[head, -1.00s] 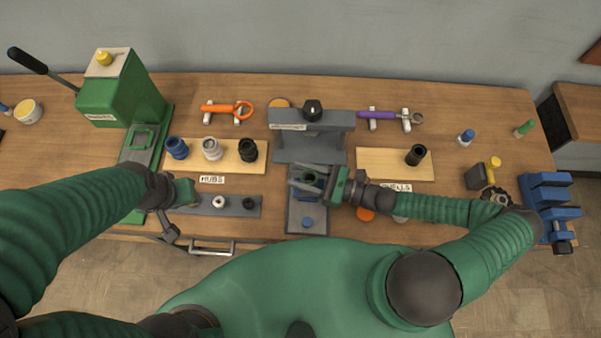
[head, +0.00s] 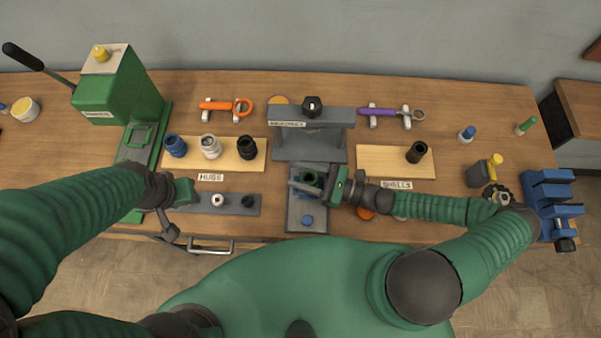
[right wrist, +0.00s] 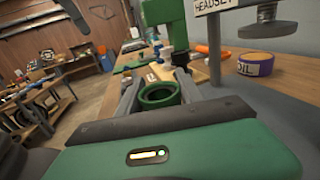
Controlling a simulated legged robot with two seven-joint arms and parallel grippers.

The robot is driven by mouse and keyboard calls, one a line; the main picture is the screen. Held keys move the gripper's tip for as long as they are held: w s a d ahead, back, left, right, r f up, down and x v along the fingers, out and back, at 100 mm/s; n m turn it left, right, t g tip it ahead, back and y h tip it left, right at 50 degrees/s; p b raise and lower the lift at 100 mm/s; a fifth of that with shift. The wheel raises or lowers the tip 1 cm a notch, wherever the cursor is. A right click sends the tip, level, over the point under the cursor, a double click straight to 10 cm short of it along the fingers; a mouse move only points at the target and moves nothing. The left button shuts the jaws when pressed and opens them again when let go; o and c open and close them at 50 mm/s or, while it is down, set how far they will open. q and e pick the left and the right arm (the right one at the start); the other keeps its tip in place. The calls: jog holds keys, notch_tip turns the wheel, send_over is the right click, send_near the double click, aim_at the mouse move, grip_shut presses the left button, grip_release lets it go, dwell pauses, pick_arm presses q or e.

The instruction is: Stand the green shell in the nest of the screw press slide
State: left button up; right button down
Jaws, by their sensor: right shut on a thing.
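The green shell (head: 309,178) is over the grey slide (head: 293,212) of the screw press (head: 312,133). My right gripper (head: 307,181) is shut on it, coming from the right. In the right wrist view the shell (right wrist: 160,97) is upright between the fingers, its open ring end up. Whether it rests in the nest or hangs just above it is hidden by the gripper. A blue knob (head: 307,220) sits on the slide's near end. My left gripper (head: 171,222) is at the left, by the near edge of the table; its fingers are too unclear to tell their state.
A board with blue, white and black hubs (head: 210,147) stands left of the press. A dark shell (head: 417,152) stands on the shells board (head: 380,163) at the right. A grey strip (head: 236,204) with small rings lies near my left gripper. A green press (head: 125,90) stands far left.

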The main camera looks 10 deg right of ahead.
jog(key=c, duration=0.7)
grip_release()
jog(key=shift+s+d+f, duration=0.1)
jog(key=shift+s+d, duration=0.1)
jog(key=shift+d, duration=0.1)
jog(key=b+v, duration=0.4)
jog(key=v, duration=1.1)
jog(key=shift+d+f, duration=0.1)
jog(key=shift+d, duration=0.25)
jog(key=shift+s+d, duration=0.25)
